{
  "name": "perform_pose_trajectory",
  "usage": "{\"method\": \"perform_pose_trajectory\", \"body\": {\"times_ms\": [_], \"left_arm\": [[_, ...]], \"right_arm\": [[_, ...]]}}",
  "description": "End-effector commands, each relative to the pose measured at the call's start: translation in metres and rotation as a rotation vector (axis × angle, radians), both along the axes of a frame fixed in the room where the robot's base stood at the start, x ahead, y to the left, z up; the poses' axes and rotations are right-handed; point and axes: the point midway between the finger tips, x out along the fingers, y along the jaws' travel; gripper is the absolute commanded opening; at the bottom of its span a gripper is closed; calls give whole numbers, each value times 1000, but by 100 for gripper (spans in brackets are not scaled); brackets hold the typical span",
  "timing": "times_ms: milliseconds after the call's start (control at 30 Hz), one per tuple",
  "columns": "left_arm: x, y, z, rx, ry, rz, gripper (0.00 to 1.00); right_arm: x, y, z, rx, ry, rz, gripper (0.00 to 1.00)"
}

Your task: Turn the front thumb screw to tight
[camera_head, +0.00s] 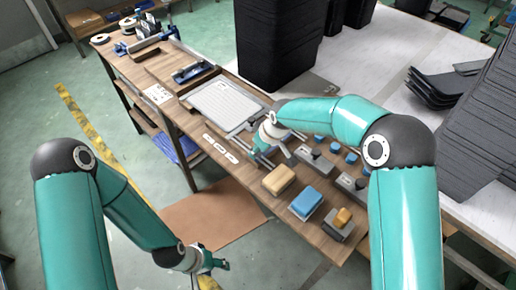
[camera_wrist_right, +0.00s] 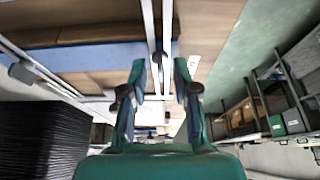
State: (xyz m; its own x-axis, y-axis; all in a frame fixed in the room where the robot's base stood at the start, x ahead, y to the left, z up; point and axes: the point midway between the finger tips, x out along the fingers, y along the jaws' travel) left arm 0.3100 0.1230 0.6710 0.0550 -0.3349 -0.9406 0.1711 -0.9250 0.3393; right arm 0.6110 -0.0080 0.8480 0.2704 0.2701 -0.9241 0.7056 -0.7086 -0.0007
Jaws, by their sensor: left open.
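The pale tray panel (camera_head: 225,102) lies on the wooden bench. My right gripper (camera_head: 280,158) is low over the bench at the panel's near right corner, beside blue and metal fixture parts. In the right wrist view my right gripper (camera_wrist_right: 161,68) has its two fingers apart, on either side of a thin metal strip. A small dark part (camera_wrist_right: 160,58) shows between the fingers, with gaps on both sides; I cannot tell whether it is the front thumb screw. My arm and gripper hide much of that area in the head view. My left gripper (camera_head: 222,265) is open and empty, low over the floor left of the bench.
A yellow block (camera_head: 279,179), a blue block (camera_head: 306,202) and several small blue-topped parts lie on the bench's near end. Black stacked trays (camera_head: 281,45) stand on the white table behind. Tools occupy the bench's far end. Floor left of the bench is open.

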Motion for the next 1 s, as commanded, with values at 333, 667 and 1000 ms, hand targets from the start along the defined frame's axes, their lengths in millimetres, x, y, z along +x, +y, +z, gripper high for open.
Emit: {"method": "perform_pose_trajectory", "body": {"times_ms": [333,667,1000], "left_arm": [[0,0,0,0,0,0,53],[0,0,-11,0,0,0,53],[0,0,-54,0,0,0,53]], "right_arm": [[0,0,0,0,0,0,0],[0,0,-2,-1,-2,-40,0],[0,2,-6,-1,-6,-245,0]]}}
